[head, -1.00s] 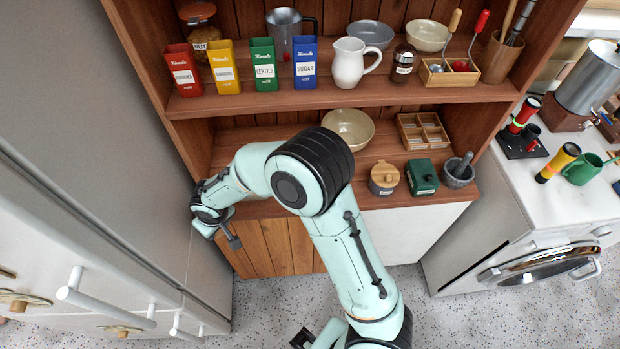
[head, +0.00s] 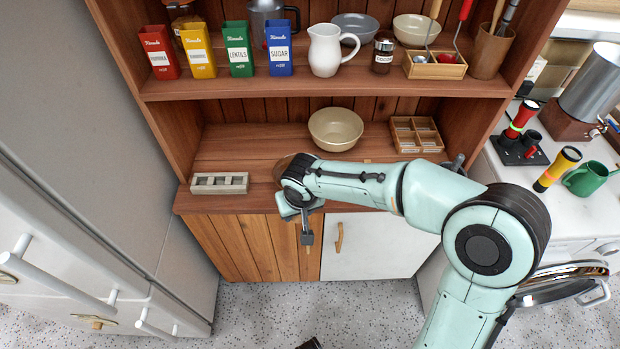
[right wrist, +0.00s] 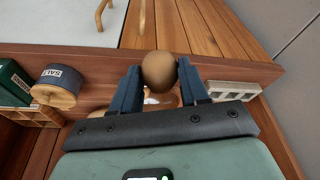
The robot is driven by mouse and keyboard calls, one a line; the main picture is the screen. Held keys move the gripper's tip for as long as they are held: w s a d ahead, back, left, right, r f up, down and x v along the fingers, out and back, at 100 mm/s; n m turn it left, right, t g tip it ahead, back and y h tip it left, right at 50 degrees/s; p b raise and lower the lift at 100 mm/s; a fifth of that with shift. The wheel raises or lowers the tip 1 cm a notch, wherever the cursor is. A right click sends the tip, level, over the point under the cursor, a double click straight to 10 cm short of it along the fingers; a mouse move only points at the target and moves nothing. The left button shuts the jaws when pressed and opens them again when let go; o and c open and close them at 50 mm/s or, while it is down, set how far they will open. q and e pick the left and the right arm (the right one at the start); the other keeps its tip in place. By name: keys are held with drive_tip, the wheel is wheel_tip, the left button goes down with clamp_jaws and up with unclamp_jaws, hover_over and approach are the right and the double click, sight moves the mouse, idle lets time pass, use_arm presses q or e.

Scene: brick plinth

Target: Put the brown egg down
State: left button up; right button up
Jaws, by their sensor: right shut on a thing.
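The brown egg (right wrist: 159,70) is between the two dark fingers of my right gripper (right wrist: 158,80) in the right wrist view. The gripper is shut on it. In the head view my right gripper (head: 306,222) hangs at the front edge of the lower shelf (head: 255,143), above the wooden cabinet door. The egg is hidden there. A grey egg tray (head: 220,183) with square hollows sits on that shelf, left of the gripper; it also shows in the right wrist view (right wrist: 235,90). A dark tip (head: 309,343) at the bottom edge may be my left gripper.
A brown rounded thing (head: 293,166) is partly hidden behind my right wrist; something whitish shows near it. A cream bowl (head: 335,128) and a divided wooden box (head: 416,135) stand further back. A salt pot (right wrist: 57,86) is beside the gripper. Shelf around the tray is clear.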

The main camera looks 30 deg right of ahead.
drive_tip(key=w+d+p, duration=0.1)
drive_tip(key=w+d, duration=0.1)
drive_tip(key=w, duration=0.2)
drive_tip(key=w+d+p, duration=0.1)
drive_tip(key=w+d, duration=0.2)
drive_tip(key=w, duration=0.2)
drive_tip(key=w+d+p, duration=0.1)
drive_tip(key=w+d, duration=0.2)
drive_tip(key=w, duration=0.2)
drive_tip(key=shift+w+d+p, duration=0.15)
drive_tip(key=shift+d+p, duration=0.1)
drive_tip(key=shift+p, duration=0.05)
drive_tip(key=shift+d+f, duration=0.1)
drive_tip(key=shift+f, duration=0.2)
drive_tip(key=x, duration=0.3)
drive_tip(key=shift+s, duration=0.3)
drive_tip(key=shift+f, duration=0.1)
drive_tip(key=shift+f+b, duration=0.3)
drive_tip(key=o, duration=0.7)
drive_tip(key=shift+r, duration=0.1)
